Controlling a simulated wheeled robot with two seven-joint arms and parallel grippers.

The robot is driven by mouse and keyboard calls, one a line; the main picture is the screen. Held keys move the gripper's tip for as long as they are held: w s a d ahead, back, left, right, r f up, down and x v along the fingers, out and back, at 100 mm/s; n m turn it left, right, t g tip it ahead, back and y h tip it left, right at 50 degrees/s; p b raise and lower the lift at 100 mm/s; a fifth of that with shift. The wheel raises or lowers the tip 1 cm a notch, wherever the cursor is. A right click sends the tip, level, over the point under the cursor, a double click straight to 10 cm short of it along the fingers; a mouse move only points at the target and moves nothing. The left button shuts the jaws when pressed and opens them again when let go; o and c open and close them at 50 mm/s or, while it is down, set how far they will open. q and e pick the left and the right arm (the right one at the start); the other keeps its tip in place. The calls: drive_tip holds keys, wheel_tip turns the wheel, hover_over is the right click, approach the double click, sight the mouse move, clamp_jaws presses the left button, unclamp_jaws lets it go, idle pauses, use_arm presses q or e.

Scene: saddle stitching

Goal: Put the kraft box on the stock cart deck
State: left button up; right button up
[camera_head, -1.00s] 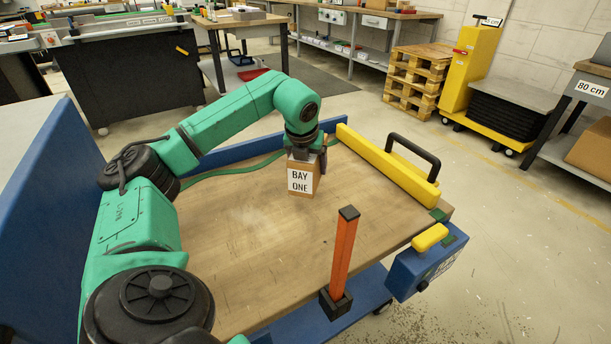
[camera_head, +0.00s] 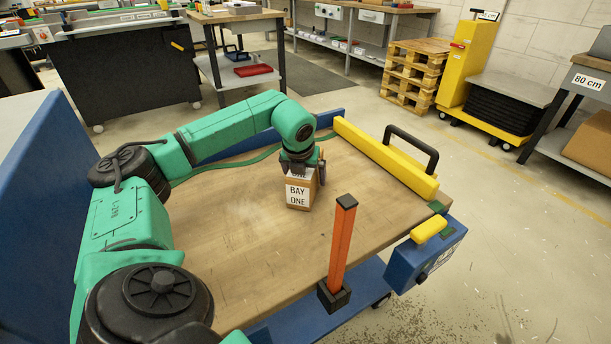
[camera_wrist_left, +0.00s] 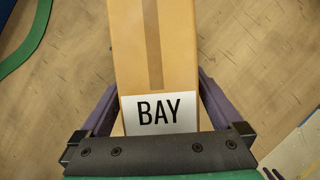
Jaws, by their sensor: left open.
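The kraft box (camera_head: 314,190) is a small brown carton with a white "BAY ONE" label. It stands upright on the wooden stock cart deck (camera_head: 240,235), toward the back right. My left gripper (camera_head: 302,167) is over its top, pointing down. In the left wrist view the box (camera_wrist_left: 180,50) shows a tape strip and a "BAY" label on top. The open fingers of the left gripper (camera_wrist_left: 157,98) lie on either side of it, with a gap visible. The box's underside is hidden. My right gripper is not in view.
A yellow bar (camera_head: 385,158) edges the right side of the deck. An orange post (camera_head: 341,240) rises at the front edge. A blue panel (camera_head: 50,190) stands at left. A green hose (camera_head: 225,162) runs along the back. The deck's middle is clear.

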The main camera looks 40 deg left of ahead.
use_arm(q)
drive_tip(key=p+v, duration=0.1)
drive_tip(key=v, duration=0.9)
drive_tip(key=shift+s+r+p, duration=0.1)
drive_tip(key=shift+r+p, duration=0.1)
drive_tip(key=shift+p, duration=0.2)
drive_tip(key=shift+s+d+r, duration=0.1)
drive_tip(key=shift+s+r, duration=0.1)
drive_tip(key=shift+r, duration=0.15)
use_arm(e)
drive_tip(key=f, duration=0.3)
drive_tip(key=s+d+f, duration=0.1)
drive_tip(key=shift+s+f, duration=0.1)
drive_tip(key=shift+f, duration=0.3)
